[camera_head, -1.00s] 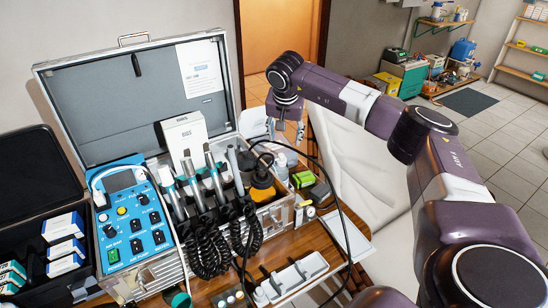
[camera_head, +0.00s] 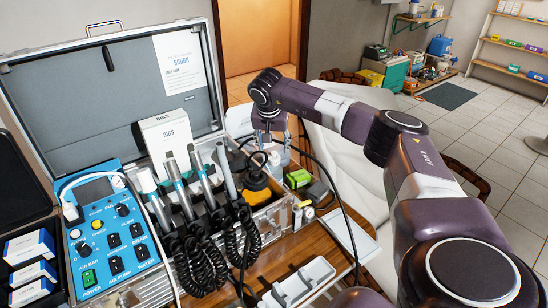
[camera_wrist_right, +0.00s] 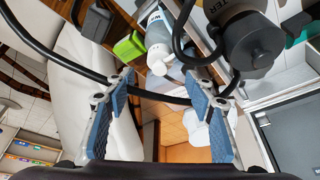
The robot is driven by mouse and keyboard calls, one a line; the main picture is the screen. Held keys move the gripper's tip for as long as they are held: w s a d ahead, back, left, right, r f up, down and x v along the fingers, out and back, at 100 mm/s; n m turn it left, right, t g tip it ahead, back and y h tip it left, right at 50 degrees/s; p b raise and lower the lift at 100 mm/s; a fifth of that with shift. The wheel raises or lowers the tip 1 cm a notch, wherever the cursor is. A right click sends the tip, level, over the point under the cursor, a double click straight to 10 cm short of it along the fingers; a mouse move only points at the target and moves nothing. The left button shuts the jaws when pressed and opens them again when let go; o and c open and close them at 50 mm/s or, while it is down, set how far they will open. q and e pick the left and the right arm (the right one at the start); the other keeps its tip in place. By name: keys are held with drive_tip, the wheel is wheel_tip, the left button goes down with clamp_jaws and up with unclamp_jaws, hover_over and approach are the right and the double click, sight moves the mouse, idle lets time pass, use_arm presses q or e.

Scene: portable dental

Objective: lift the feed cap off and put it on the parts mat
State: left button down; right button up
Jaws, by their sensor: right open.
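My right gripper (camera_head: 276,138) hangs over the far right corner of the open case, just above the small bottles there. In the wrist view the right gripper (camera_wrist_right: 158,78) is open, with nothing between its fingers. Beyond the fingertips stand a white bottle (camera_wrist_right: 159,34) and a dark cylinder with partly hidden lettering and a dark cap (camera_wrist_right: 262,45). I cannot tell for sure whether this is the feed cap. A flat pale panel (camera_head: 352,240) at the table's right edge may be the parts mat. My left gripper is not in view.
A black hose (camera_wrist_right: 150,94) loops across the space between the fingers in the wrist view. Handpieces (camera_head: 178,190) stand in the case beside the blue control unit (camera_head: 115,240). A green box (camera_head: 298,178) sits right of the case. A white tray (camera_head: 305,280) lies in front.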

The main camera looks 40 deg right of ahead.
sight(274, 152)
drive_tip(key=x, duration=0.4)
drive_tip(key=shift+f+p, duration=0.3)
drive_tip(key=shift+p, duration=0.1)
drive_tip(key=shift+s, duration=0.1)
drive_tip(key=shift+c, duration=0.6)
drive_tip(key=c, duration=0.9)
drive_tip(key=shift+r, duration=0.1)
